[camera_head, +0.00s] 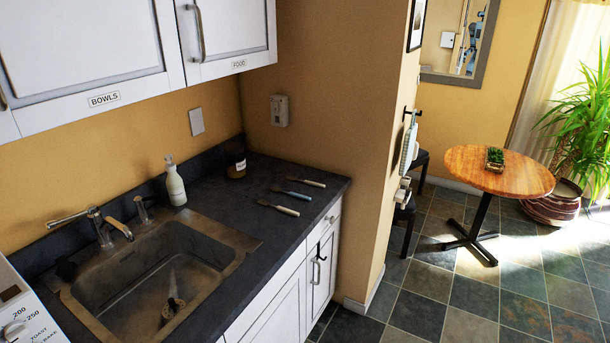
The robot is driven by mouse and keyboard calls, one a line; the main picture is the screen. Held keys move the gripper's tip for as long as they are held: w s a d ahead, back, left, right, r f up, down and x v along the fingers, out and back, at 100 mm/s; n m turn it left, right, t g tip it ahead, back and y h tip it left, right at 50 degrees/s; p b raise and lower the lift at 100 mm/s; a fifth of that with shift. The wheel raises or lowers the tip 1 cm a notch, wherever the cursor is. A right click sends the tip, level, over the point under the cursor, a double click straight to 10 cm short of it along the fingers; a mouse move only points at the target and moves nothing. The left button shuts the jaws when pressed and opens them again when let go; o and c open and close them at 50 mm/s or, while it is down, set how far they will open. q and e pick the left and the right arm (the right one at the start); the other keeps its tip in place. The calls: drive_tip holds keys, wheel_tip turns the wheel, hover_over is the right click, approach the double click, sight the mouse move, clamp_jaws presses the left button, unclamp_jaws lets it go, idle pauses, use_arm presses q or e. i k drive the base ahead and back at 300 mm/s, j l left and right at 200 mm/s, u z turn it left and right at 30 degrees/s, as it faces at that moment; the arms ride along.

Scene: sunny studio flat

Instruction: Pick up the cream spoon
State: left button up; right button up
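Three slim utensils lie apart on the dark counter (240,213), right of the sink. The heads are too small to tell which is a spoon, so I cannot tell which of the two pale ones is the cream spoon. Neither of my grippers is in view.
A sink (228,237) with a faucet (105,226) is left of the utensils. Wall cabinets (90,45) hang above. A round wooden table (470,165) stands right; tiled floor (430,300) is clear.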

sight(292, 178)
drive_tip(key=u, duration=0.35)
drive_tip(key=i+l+u, duration=0.1)
drive_tip(key=u, duration=0.25)
drive_tip(key=l+u, duration=0.2)
drive_tip(key=u, duration=0.15)
drive_tip(key=i+l+u, duration=0.15)
drive_tip(key=l+u, duration=0.15)
drive_tip(key=l, duration=0.2)
drive_tip(key=l+u, duration=0.35)
drive_tip(key=l, duration=0.15)
drive_tip(key=i+l+u, duration=0.15)
drive_tip(key=l, duration=0.95)
drive_tip(key=k, duration=0.05)
